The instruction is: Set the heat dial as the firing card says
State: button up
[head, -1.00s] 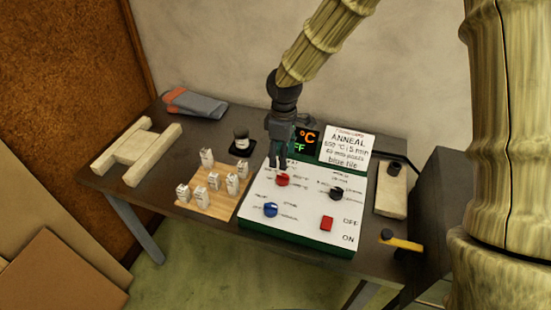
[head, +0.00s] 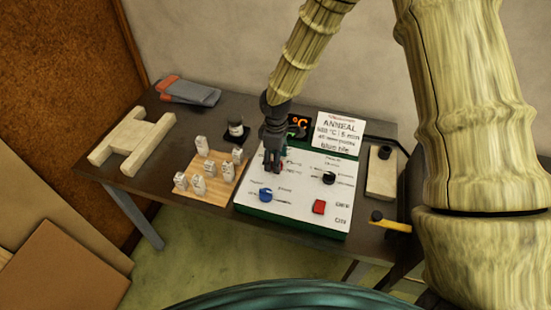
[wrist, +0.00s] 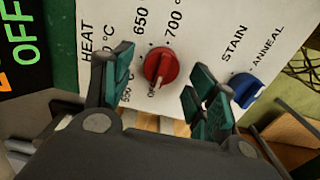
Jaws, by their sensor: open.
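The red heat dial (wrist: 161,66) sits on the white control panel (wrist: 210,30) in the wrist view. Printed marks around it include HEAT, 650 and 700 °C. Its pale pointer mark faces down in the picture, towards small print that looks like OFF. My gripper (wrist: 158,92) is open, with one teal finger on each side of the dial and apparently apart from it. In the head view my gripper (head: 273,168) is over the panel and hides most of the dial. The firing card (head: 338,133) stands behind the panel and reads ANNEAL, apparently 650 °C, 5 min, blue tile.
The panel also holds a blue dial (head: 265,194), a black dial (head: 329,178) and a red switch (head: 319,207) by OFF and ON. A display (head: 299,123) stands behind. Several pale pieces stand on a wooden board (head: 213,157) at left.

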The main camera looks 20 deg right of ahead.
jog(key=shift+s+f, duration=0.1)
jog(key=shift+s, duration=0.1)
jog(key=shift+f, duration=0.25)
jog(key=shift+w+f, duration=0.35)
jog(key=shift+f, duration=0.15)
jog(key=shift+s+r, duration=0.2)
jog(key=shift+s, duration=0.05)
jog(key=shift+c, duration=0.2)
jog(key=shift+w+f, duration=0.1)
jog(key=shift+w, duration=0.05)
jog(key=c, duration=1)
